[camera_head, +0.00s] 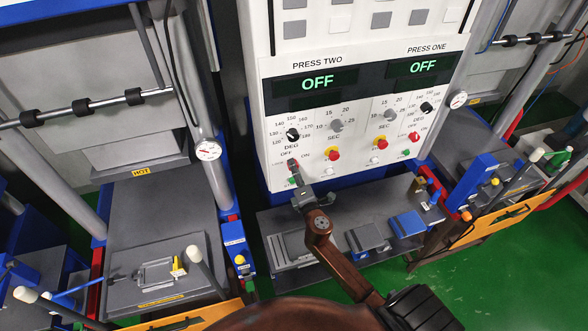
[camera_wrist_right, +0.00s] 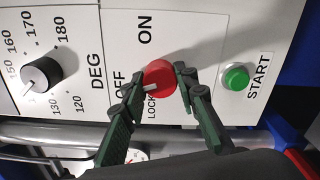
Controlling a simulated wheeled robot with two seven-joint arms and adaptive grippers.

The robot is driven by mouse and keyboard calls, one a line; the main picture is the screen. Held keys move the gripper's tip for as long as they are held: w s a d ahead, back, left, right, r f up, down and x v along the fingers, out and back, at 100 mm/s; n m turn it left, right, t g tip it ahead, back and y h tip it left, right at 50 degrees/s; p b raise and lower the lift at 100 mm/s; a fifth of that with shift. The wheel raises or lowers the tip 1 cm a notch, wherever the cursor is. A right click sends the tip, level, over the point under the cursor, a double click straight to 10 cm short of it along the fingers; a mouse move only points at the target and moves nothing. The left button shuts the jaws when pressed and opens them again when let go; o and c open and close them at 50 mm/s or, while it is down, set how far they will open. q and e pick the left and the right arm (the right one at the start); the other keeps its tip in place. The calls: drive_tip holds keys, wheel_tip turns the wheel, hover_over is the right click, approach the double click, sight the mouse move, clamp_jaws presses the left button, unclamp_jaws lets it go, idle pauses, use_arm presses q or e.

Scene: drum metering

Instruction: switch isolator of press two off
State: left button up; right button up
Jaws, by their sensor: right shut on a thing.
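The isolator of press two is a red round knob (camera_wrist_right: 160,74) on the white panel, with ON and OFF printed beside it. In the right wrist view its white mark points down-left, towards the OFF and LOCK lettering. My right gripper (camera_wrist_right: 161,82) is shut on this knob, one finger on each side. In the head view the right gripper (camera_head: 298,186) reaches up to the panel's lower left and partly hides the knob. The PRESS TWO display (camera_head: 317,84) reads OFF. My left gripper is not in view.
A green START button (camera_wrist_right: 236,77) and a black DEG dial (camera_wrist_right: 42,75) flank the knob. The red isolator of press one (camera_head: 414,136) is on the panel's right. A grey bench (camera_head: 283,252) with small blocks lies below. The HOT-labelled press (camera_head: 140,173) stands left.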

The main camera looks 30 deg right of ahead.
idle(0.4)
drive_tip(key=o, duration=1.2)
drive_tip(key=shift+c, duration=0.2)
drive_tip(key=shift+s, duration=0.1)
drive_tip(key=v, duration=1.1)
drive_tip(key=shift+s, duration=0.35)
drive_tip(key=shift+f, duration=0.1)
